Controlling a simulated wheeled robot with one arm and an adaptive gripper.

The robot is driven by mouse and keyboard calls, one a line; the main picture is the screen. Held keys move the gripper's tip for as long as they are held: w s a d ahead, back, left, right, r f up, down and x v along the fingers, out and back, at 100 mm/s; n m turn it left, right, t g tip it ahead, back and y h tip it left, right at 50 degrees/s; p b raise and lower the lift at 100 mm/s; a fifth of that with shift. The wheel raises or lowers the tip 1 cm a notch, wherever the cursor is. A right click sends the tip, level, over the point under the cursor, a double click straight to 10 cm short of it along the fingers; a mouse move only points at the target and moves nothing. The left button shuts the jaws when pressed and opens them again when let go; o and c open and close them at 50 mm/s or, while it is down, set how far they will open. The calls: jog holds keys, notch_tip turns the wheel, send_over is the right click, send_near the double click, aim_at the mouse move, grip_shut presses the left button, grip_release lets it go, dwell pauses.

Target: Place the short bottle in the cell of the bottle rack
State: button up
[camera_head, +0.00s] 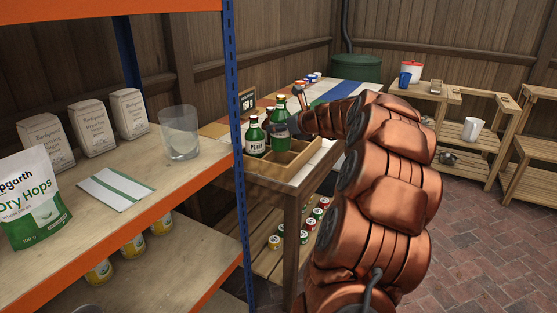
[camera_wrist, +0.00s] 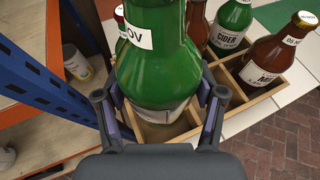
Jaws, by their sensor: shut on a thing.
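My gripper (camera_wrist: 162,106) is shut on a green bottle (camera_wrist: 158,62) with a white label, one finger on each side of it. The held bottle is over or partly inside a cell of the wooden bottle rack (camera_wrist: 262,92); I cannot tell whether its base rests on the floor of the cell. In the head view the rack (camera_head: 309,157) stands on a table with empty cells at its front. Two green bottles show there, one labelled PERRY (camera_head: 256,139) and one beside it (camera_head: 280,117).
In the wrist view a green cider bottle (camera_wrist: 234,22) and a brown bottle (camera_wrist: 272,56) stand in the rack. A blue shelf post (camera_head: 236,130) is close on the left. A glass (camera_head: 180,132) and hops bag (camera_head: 32,200) stand on that shelf.

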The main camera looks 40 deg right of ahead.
aim_at(281, 149)
notch_tip(281, 149, down, 8)
jog(key=b, duration=0.2)
jog(key=shift+a+b, duration=0.1)
jog(key=shift+b, duration=0.2)
jog(key=shift+r, duration=0.1)
jog(key=o, duration=1.8)
jog(key=shift+c, duration=0.2)
jog(key=shift+s, duration=0.1)
jog(key=p+v, duration=0.2)
jog(key=v, duration=0.9)
jog(key=shift+s+p, duration=0.4)
